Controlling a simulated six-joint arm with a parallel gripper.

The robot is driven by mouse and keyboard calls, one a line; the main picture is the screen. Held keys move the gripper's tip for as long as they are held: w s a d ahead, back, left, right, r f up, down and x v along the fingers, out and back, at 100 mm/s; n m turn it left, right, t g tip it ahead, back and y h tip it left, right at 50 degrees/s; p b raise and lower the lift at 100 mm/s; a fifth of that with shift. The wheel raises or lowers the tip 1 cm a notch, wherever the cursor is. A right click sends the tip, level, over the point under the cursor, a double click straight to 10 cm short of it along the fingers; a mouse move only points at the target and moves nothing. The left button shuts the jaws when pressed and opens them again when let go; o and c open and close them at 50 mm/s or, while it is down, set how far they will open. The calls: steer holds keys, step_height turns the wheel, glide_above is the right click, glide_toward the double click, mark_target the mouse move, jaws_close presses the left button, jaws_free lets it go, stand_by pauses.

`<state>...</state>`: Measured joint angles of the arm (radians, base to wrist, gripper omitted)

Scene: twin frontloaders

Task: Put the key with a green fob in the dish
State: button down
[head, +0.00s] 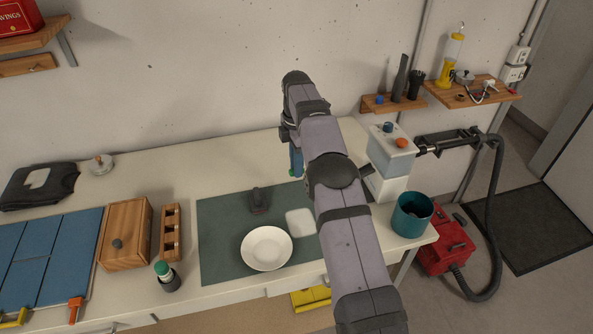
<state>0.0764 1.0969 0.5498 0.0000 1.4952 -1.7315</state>
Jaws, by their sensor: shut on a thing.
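A round white dish (266,248) sits on the dark green mat (222,235) near the bench's front edge. My gripper (296,168) hangs down over the bench behind the mat, partly hidden by my own arm. The dish looks empty.
A dark object (258,200) and a white square pad (300,222) lie on the mat behind the dish. A wooden box (126,235) and a green-capped bottle (166,276) stand to the left. A teal pot (411,215) and a white-grey container (388,165) stand right.

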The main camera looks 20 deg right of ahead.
stand_by(0.3)
steer(key=shift+s+a+r, duration=0.1)
steer(key=shift+a+r, duration=0.1)
steer(key=shift+a, duration=0.3)
steer(key=s+a+r+p, duration=0.2)
steer(key=s+a+p, duration=0.35)
steer(key=a, duration=0.35)
steer(key=m+p, duration=0.1)
steer(key=p, duration=0.2)
glide_above(258, 254)
steer(key=shift+f, duration=0.25)
steer(key=shift+w+f+b, duration=0.1)
steer(key=shift+f+b, duration=0.1)
steer(key=shift+b, duration=0.25)
step_height(258, 254, down, 9)
steer(key=b, duration=0.8)
steer(key=shift+f, duration=0.2)
steer(key=c, duration=1.6)
jaws_free()
